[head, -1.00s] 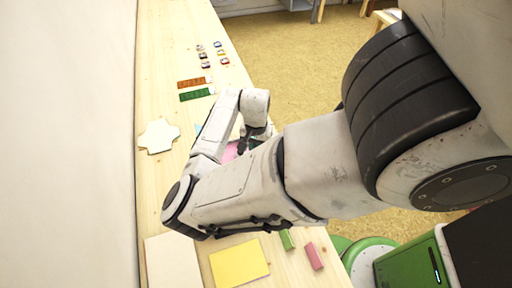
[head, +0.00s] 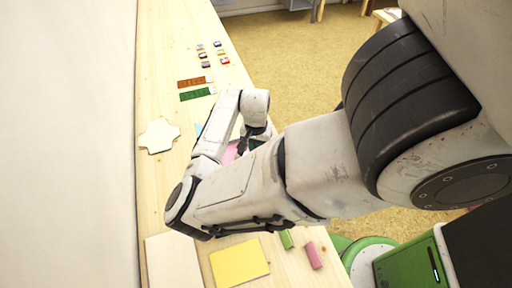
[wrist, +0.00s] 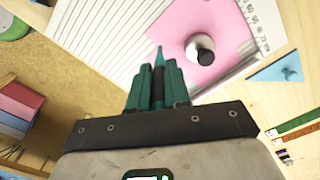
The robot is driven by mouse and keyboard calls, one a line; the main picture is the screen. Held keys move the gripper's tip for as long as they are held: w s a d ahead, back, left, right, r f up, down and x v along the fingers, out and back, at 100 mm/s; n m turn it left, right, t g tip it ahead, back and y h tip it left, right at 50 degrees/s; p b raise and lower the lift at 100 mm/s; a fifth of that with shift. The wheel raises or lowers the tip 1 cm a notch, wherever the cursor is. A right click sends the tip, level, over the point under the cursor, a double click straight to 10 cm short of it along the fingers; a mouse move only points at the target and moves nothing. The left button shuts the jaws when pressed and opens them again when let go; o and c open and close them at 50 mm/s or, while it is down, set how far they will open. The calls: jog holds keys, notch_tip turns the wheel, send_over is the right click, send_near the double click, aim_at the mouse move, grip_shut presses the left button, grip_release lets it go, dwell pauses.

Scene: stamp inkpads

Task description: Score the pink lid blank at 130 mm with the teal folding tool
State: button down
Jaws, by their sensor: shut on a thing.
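My gripper (wrist: 158,88) is shut on the teal folding tool (wrist: 159,57), whose pointed tip shows beyond the fingers in the wrist view. The pink lid blank (wrist: 196,27) lies on a white grooved scoring board (wrist: 120,28), and the tool tip is over or at its left edge; I cannot tell if it touches. A grey round weight with a black knob (wrist: 202,47) sits on the blank. In the head view, only a bit of the pink blank (head: 231,153) shows, as my arm hides the rest of the board and the gripper.
A blue triangle (wrist: 277,68) lies right of the board. In the head view, a cream cross-shaped blank (head: 158,136), a green strip (head: 195,94), a brown strip (head: 191,82), several small inkpads and a yellow sheet (head: 240,263) lie on the table.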

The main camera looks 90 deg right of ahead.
jog(key=shift+f+b, duration=0.35)
jog(key=shift+f, duration=0.4)
dwell(0.6)
jog(key=shift+w, duration=0.1)
jog(key=shift+w+a, duration=0.4)
jog(key=shift+w, duration=0.45)
jog(key=shift+w, duration=0.15)
jog(key=shift+w+a+r, duration=0.1)
jog(key=shift+w+a, duration=0.3)
jog(key=shift+w, duration=0.35)
jog(key=shift+w, duration=0.1)
jog(key=shift+w+a, duration=0.35)
jog(key=shift+w, duration=0.45)
jog(key=shift+w, duration=0.1)
jog(key=shift+w+a, duration=0.4)
jog(key=shift+w, duration=0.45)
